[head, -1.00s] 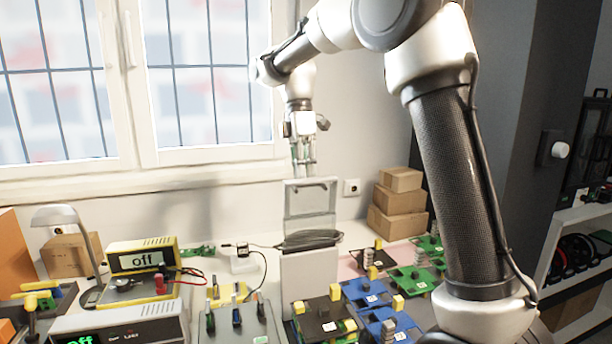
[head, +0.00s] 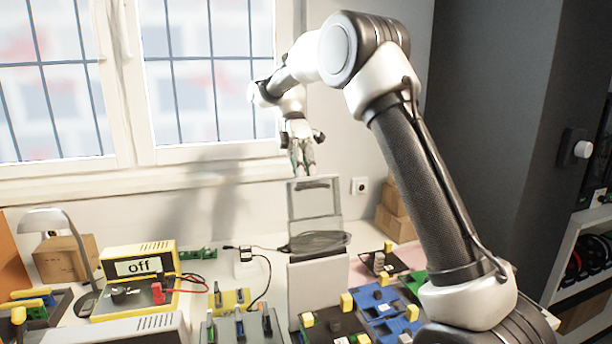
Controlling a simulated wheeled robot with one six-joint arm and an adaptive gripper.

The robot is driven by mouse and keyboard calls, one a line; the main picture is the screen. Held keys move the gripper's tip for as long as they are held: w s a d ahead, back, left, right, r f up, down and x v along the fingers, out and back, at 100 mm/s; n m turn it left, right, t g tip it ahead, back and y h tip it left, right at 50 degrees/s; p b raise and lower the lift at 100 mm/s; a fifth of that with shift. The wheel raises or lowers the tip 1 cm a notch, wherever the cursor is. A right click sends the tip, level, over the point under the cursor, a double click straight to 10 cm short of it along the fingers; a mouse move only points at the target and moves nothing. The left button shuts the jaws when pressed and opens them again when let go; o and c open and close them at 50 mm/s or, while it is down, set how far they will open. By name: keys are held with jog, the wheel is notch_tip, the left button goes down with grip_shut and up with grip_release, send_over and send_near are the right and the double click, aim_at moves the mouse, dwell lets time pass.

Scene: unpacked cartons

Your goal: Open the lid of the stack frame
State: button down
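The stack frame is a pale upright box (head: 317,284) on the table, with a grey framed panel, its lid (head: 313,205), standing upright behind it. The lid has a dark slot or handle near its top edge. A dark coil of cable (head: 318,241) lies between the box front and the lid. My gripper (head: 303,172) points down at the lid's top edge. Its two fingers look apart, with nothing visible between them. I cannot tell whether the fingertips touch the lid.
Tool holders (head: 240,325) are in front, and blue blocks (head: 378,303) are at right. Cartons (head: 393,215) stand behind my arm. The window (head: 205,80) is behind.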

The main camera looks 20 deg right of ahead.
notch_tip(320, 180, down, 2)
jog(key=shift+s+a+f, duration=0.1)
jog(key=shift+f, duration=0.05)
jog(key=c, duration=1)
grip_release()
jog(key=shift+f, duration=0.15)
jog(key=shift+c, duration=0.3)
